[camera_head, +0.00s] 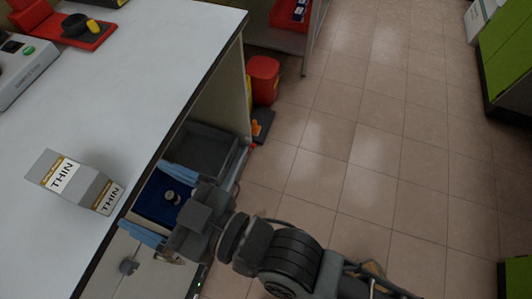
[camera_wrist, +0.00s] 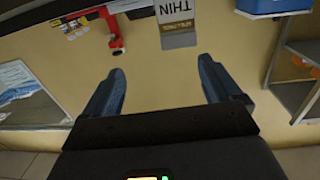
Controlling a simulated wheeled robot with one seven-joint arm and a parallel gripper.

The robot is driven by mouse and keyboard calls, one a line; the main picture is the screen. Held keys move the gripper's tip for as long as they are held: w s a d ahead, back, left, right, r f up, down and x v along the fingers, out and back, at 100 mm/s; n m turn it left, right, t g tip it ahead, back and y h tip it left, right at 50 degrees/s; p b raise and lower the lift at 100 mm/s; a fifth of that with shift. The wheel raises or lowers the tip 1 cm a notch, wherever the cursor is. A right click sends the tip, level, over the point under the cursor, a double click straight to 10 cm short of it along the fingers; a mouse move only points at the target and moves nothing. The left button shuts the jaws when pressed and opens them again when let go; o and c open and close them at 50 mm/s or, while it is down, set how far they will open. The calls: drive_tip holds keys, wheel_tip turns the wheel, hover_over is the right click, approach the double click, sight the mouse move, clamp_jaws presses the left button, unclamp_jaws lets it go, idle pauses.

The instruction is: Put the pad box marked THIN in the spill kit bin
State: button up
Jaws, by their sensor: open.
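The pad box marked THIN (camera_head: 75,180) is a white and grey carton with a brown stripe. It lies on the white counter at the left, near the counter's dark edge. In the wrist view its THIN end (camera_wrist: 178,22) shows at the top, beyond the fingertips. My gripper (camera_head: 143,193) has blue fingers spread apart and empty, at the counter's edge just right of the box and not touching it. The fingers also show spread in the wrist view (camera_wrist: 160,66). No label marks the spill kit bin; I cannot tell which container it is.
A grey open bin (camera_head: 208,146) and a blue bin (camera_head: 150,205) with small round items sit below the counter edge. A red container (camera_head: 263,78) stands on the floor beyond. A red stand (camera_head: 72,32) is at the counter's back. The tiled floor at right is clear.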

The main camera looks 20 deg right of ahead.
drive_tip(key=s+d+f+m+t+h, duration=0.1)
drive_tip(key=s+d+f+m+h, duration=0.2)
drive_tip(key=d, duration=0.8)
drive_tip(key=s+d+f+m+t+h, duration=0.15)
drive_tip(key=s+d+h, duration=0.3)
drive_tip(key=d, duration=0.55)
drive_tip(key=s+d+r+m+h, duration=0.2)
drive_tip(key=s+d, duration=0.2)
drive_tip(key=s, duration=0.2)
drive_tip(key=s+d+r+m+h, duration=0.2)
drive_tip(key=s+d+r+h, duration=0.1)
drive_tip(key=s+d, duration=0.2)
drive_tip(key=shift+s+d+r+m, duration=0.3)
drive_tip(key=shift+s+r+m, duration=0.05)
drive_tip(key=shift+s, duration=0.7)
